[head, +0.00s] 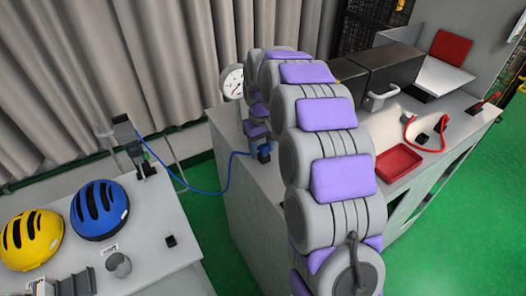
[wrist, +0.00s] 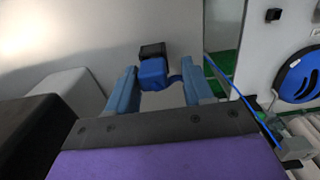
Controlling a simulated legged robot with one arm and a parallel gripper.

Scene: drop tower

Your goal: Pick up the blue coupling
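The blue coupling (wrist: 153,74) is a small blue block against a black fitting (wrist: 152,50) in the wrist view. It also shows small in the head view (head: 264,153), beside the cabinet's left end. My gripper (wrist: 159,69) is open, with one blue-grey finger on each side of the coupling. Gaps show on both sides, the right one with a piece of blue hose in it. The coupling lies near the fingertips. In the head view my own arm hides most of the gripper.
A blue hose (head: 213,190) runs from the coupling to a dark device (head: 128,135) on the left table. Blue (head: 100,210) and yellow (head: 32,240) helmets lie there. A round gauge (head: 233,83) stands behind my arm. A red tray (head: 398,162) sits on the cabinet.

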